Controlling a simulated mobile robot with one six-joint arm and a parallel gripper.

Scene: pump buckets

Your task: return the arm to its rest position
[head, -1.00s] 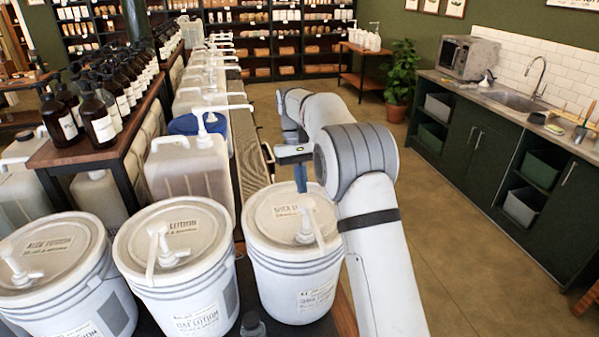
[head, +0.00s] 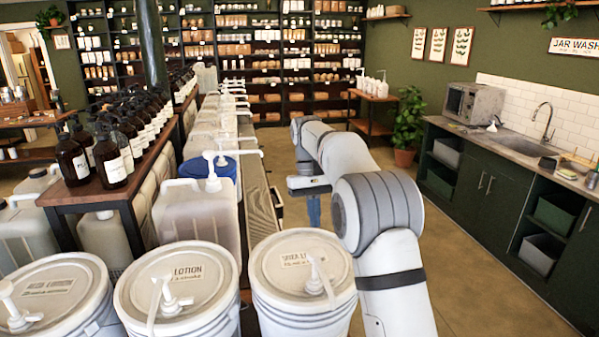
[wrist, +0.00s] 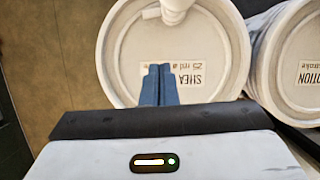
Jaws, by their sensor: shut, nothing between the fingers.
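My arm (head: 392,275) rises on the right of the head view, bent at the elbow and reaching forward. My gripper (head: 313,210) points down behind the rightmost bucket, with its blue fingers partly visible. In the wrist view my gripper (wrist: 158,85) shows two blue fingers together, shut and empty. The rightmost white pump bucket (head: 275,262) stands in front of it, its lid (wrist: 125,50) showing beyond the fingers in the wrist view. I cannot tell the exact gap between fingers and lid.
Another lotion bucket (head: 190,268) and a further bucket (head: 55,285) stand to the left. A jug with a pump (head: 195,215) stands behind them. A dark cabinet with a sink (head: 515,150) lines the right wall. The floor (head: 470,270) between is clear.

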